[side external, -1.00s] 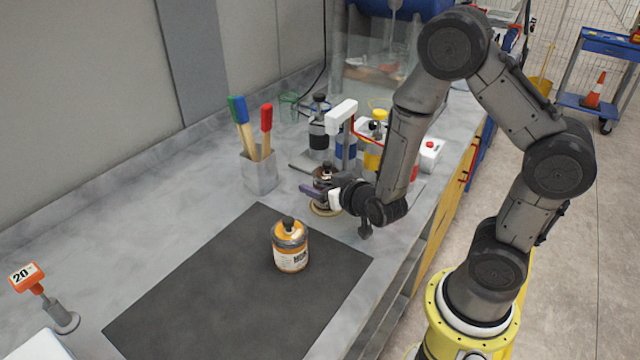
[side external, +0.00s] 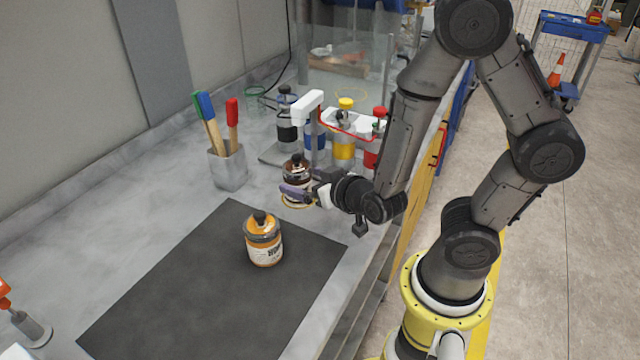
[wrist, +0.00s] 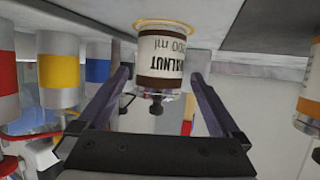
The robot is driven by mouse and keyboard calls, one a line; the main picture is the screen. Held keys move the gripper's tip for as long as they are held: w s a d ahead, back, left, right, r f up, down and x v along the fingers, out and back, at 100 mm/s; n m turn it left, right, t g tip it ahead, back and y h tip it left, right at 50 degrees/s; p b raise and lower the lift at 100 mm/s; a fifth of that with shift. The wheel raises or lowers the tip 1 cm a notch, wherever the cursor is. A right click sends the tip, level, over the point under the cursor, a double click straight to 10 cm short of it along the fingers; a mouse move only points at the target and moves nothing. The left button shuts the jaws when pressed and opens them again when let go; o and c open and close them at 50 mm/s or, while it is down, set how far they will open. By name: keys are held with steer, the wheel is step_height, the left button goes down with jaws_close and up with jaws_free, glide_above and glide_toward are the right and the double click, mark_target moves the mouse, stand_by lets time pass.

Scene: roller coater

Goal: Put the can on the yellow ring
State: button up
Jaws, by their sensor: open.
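A brown can (side external: 297,170) with a black knob on top stands upright on the yellow ring (side external: 294,204) near the bottle rack. In the wrist view, which is upside down, the can (wrist: 162,58) shows a white "WALNUT" label, and the yellow ring (wrist: 163,23) shows around its base. My gripper (side external: 305,192) is low beside the can. In the wrist view my gripper (wrist: 160,82) is open, with one dark finger on each side of the can. I cannot tell whether either finger touches it. The fingers partly hide the ring in the side view.
An orange jar (side external: 263,241) stands on the dark mat (side external: 170,300). A cup of brushes (side external: 228,168) is to the left of the can. Bottles with black, blue, yellow and red bands stand close behind, by a white-topped post (side external: 308,107). The mat's front left is clear.

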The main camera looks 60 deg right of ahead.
mark_target(305, 180)
steer(key=v, duration=0.4)
steer(key=shift+s+a+r, duration=0.1)
steer(key=shift+r, duration=0.05)
steer(key=shift+s+a+r, duration=0.1)
steer(key=shift+s+a, duration=0.05)
steer(key=shift+s, duration=0.4)
steer(key=a+r+n+g+y, duration=0.2)
steer(key=a+r+y, duration=0.6)
steer(key=a, duration=0.2)
steer(key=s+d+r+n+g+h, duration=0.2)
steer(key=s+d+g, duration=0.3)
steer(key=s, duration=0.6)
steer(key=shift+d+r+h, duration=0.2)
steer(key=shift+d+h, duration=0.3)
steer(key=shift+d, duration=0.7)
steer(key=shift+s, duration=0.15)
